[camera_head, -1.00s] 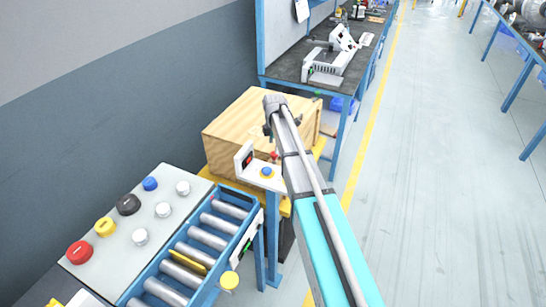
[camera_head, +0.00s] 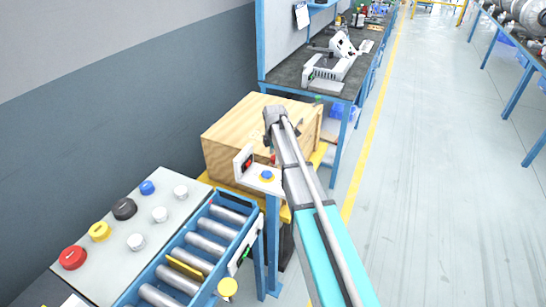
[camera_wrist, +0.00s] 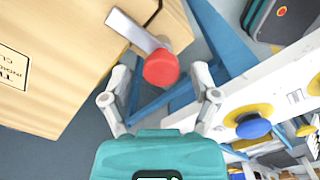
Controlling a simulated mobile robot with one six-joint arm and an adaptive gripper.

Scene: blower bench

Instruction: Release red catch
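The red catch shows in the wrist view as a red round knob (camera_wrist: 166,68) on a flat grey metal lever (camera_wrist: 136,32) at the wooden crate (camera_wrist: 60,60). My gripper (camera_wrist: 163,80) is open, with one finger on each side of the knob. I see a gap between the knob and each finger; I cannot tell how deep the knob lies between them. In the head view, a bit of red (camera_head: 273,159) shows beside my arm at the front of the crate (camera_head: 245,135). My gripper is mostly hidden there by my own arm.
A white panel with a blue button (camera_head: 267,175) stands close by; the button (camera_wrist: 253,127) is right of my gripper in the wrist view. A roller conveyor (camera_head: 205,245) and button console (camera_head: 130,225) are at lower left. The floor (camera_head: 440,180) at right is clear.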

